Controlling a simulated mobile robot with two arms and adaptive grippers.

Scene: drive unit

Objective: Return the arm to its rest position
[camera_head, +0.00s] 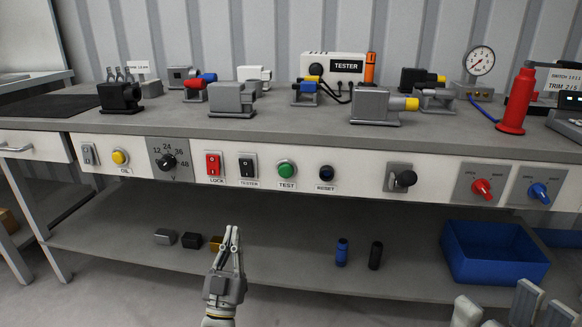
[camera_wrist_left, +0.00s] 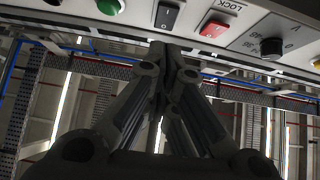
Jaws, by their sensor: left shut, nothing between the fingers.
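My left gripper (camera_head: 232,236) points up in front of the workbench (camera_head: 330,132), below the bench's front panel. Its fingers are together with nothing between them. In the left wrist view the closed fingers (camera_wrist_left: 172,62) reach up toward the panel's underside, below the black tester switch (camera_wrist_left: 167,15) and the red lock switch (camera_wrist_left: 214,27). In the head view the lock switch (camera_head: 214,165) and tester switch (camera_head: 247,167) are above the gripper. Grey fingers of my right gripper (camera_head: 500,308) appear at the bottom right, cut off by the frame, and their state is unclear.
The panel carries a green test button (camera_head: 286,169), a voltage knob (camera_head: 167,161), a lever (camera_head: 404,179) and red (camera_head: 482,188) and blue (camera_head: 539,192) valves. Several motors and a tester (camera_head: 343,67) stand on top. The lower shelf (camera_head: 120,236) holds small parts and a blue bin (camera_head: 495,252).

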